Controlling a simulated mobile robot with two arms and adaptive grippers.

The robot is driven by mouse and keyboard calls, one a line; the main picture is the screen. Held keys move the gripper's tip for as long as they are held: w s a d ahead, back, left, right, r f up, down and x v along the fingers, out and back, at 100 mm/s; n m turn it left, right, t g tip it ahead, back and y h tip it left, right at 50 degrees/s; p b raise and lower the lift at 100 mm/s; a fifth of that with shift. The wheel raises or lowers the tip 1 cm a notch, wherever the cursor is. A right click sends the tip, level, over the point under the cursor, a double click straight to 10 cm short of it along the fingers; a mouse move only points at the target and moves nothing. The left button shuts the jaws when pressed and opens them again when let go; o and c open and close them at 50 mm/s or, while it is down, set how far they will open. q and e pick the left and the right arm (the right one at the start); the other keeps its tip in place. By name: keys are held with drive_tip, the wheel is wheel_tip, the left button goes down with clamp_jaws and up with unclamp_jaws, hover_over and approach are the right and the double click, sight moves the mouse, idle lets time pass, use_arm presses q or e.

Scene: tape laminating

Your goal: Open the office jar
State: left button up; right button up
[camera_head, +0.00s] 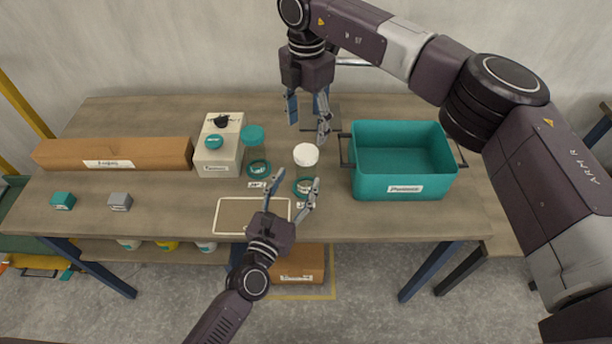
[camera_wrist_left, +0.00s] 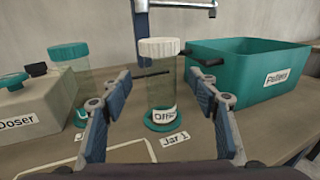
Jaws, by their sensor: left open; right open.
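The office jar (camera_wrist_left: 161,92) is a clear jar with a ribbed white lid (camera_wrist_left: 160,48). It stands upright by a teal ring (camera_wrist_left: 165,120) and a "Jar 1" label. In the head view its white lid (camera_head: 306,154) shows near the table's middle. My left gripper (camera_head: 294,184) is open in front of the jar, low down. In the left wrist view its fingers flank the jar with gaps on both sides. My right gripper (camera_head: 308,112) is open and points down, above and behind the jar. The lid is on the jar.
A teal-lidded jar (camera_head: 252,135) and a white doser box (camera_head: 219,157) stand left of the office jar. A teal bin (camera_head: 403,191) stands right. A long cardboard box (camera_head: 113,153) and small blocks lie at left. A pale outlined rectangle marks the front of the table.

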sight(303, 171)
use_arm(q)
drive_tip(key=x, duration=0.7)
drive_tip(key=shift+w, duration=0.1)
clamp_jaws()
idle(0.3)
